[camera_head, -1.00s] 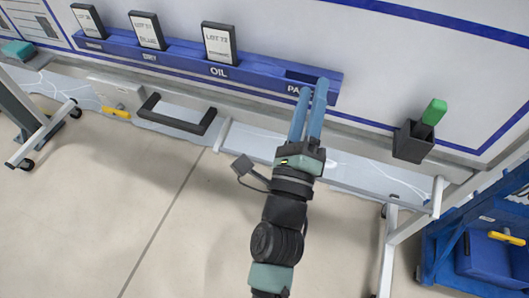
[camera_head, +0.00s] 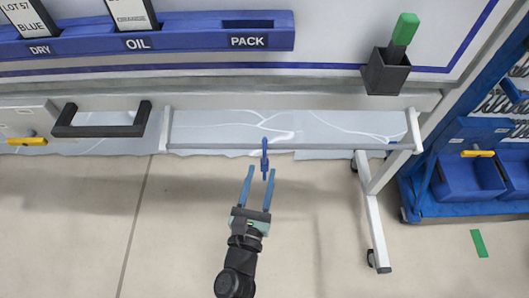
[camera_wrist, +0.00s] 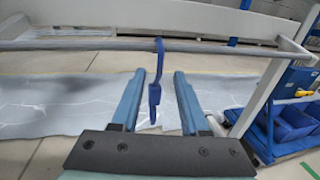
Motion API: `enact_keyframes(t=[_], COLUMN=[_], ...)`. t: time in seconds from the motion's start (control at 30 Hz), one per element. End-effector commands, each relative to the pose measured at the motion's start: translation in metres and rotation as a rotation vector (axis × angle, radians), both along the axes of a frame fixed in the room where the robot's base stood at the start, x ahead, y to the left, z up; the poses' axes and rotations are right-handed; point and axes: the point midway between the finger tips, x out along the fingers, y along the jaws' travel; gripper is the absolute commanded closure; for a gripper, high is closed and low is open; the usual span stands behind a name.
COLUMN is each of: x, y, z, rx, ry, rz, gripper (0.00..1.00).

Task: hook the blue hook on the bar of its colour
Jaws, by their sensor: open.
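A small blue hook (camera_head: 265,159) hangs at a long grey bar (camera_head: 335,147), near the left-middle of it. In the wrist view the hook (camera_wrist: 155,88) hangs down from the bar (camera_wrist: 90,44), with its top at the bar's height and its lower end between my fingers. My gripper (camera_head: 260,172) is open just below and in front of the bar, its two light-blue fingers apart. In the wrist view my gripper (camera_wrist: 157,75) shows a gap on both sides of the hook. The bar looks grey, without a clear colour mark.
Behind the bar is a wall with a blue labelled ledge (camera_head: 200,40). A black cup with a green-handled tool (camera_head: 386,72) is at the upper right. A blue rack with bins (camera_head: 470,185) stands at the right.

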Motion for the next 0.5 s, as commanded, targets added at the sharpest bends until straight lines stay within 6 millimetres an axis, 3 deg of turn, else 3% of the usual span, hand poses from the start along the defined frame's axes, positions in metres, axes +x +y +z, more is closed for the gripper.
enact_keyframes(t=[0.2, 0.5], x=[0.042, 0.074], y=[-0.009, -0.015], z=[0.001, 0.0], rx=[-0.003, -0.002], ry=[-0.003, -0.001], rz=[-0.001, 0.0], gripper=[0.55, 0.55])
